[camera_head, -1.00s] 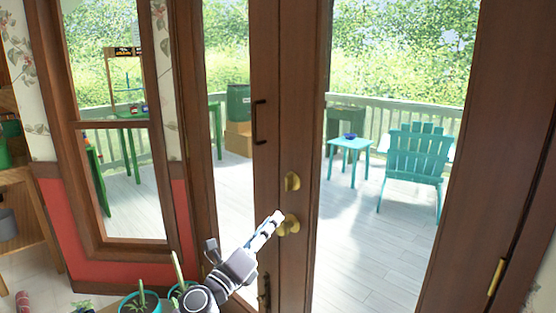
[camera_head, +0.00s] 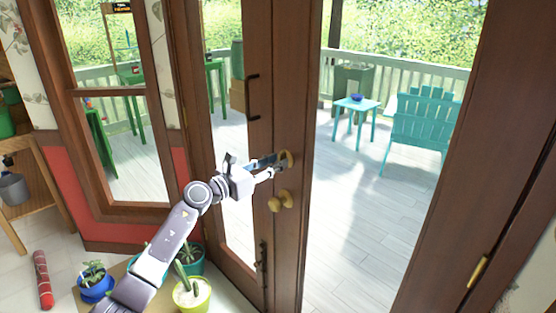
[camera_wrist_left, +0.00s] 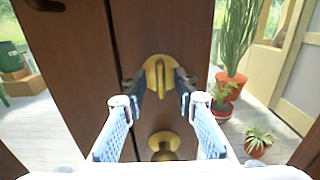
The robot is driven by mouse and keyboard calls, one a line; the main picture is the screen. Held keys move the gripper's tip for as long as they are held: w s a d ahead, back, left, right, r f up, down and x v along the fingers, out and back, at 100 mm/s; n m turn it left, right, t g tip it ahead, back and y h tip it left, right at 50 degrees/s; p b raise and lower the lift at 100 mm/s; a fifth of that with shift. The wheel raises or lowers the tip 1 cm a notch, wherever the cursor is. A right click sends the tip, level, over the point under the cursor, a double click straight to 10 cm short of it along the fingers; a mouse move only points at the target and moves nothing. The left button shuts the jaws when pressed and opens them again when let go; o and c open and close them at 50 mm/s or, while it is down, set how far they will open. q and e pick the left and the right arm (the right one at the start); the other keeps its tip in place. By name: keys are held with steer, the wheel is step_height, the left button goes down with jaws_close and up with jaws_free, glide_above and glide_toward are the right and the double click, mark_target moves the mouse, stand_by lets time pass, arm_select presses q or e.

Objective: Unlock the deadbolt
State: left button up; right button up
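The brass deadbolt (camera_head: 287,158) is on the brown wooden door (camera_head: 288,250), above a round brass knob (camera_head: 281,202). In the left wrist view the deadbolt (camera_wrist_left: 158,72) shows an oval plate with an upright thumb-turn. My left gripper (camera_head: 273,164) reaches in from the left at the deadbolt's height. Its fingers are open, one on each side of the thumb-turn, with a gap visible between. Whether the tips touch the plate cannot be told. The knob (camera_wrist_left: 164,143) lies below, between the fingers. My right gripper is not in view.
A dark pull handle (camera_head: 253,98) is on the door's left part. Potted plants (camera_head: 191,291) stand at the lower left, below my left arm. A red roll (camera_head: 42,280) lies on the floor. Beyond the glass is a deck with a teal chair (camera_head: 425,125) and table (camera_head: 357,106).

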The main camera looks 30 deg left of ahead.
arm_select(q)
steer(key=shift+w+d, duration=0.25)
steer(key=shift+w, duration=0.35)
jaws_close()
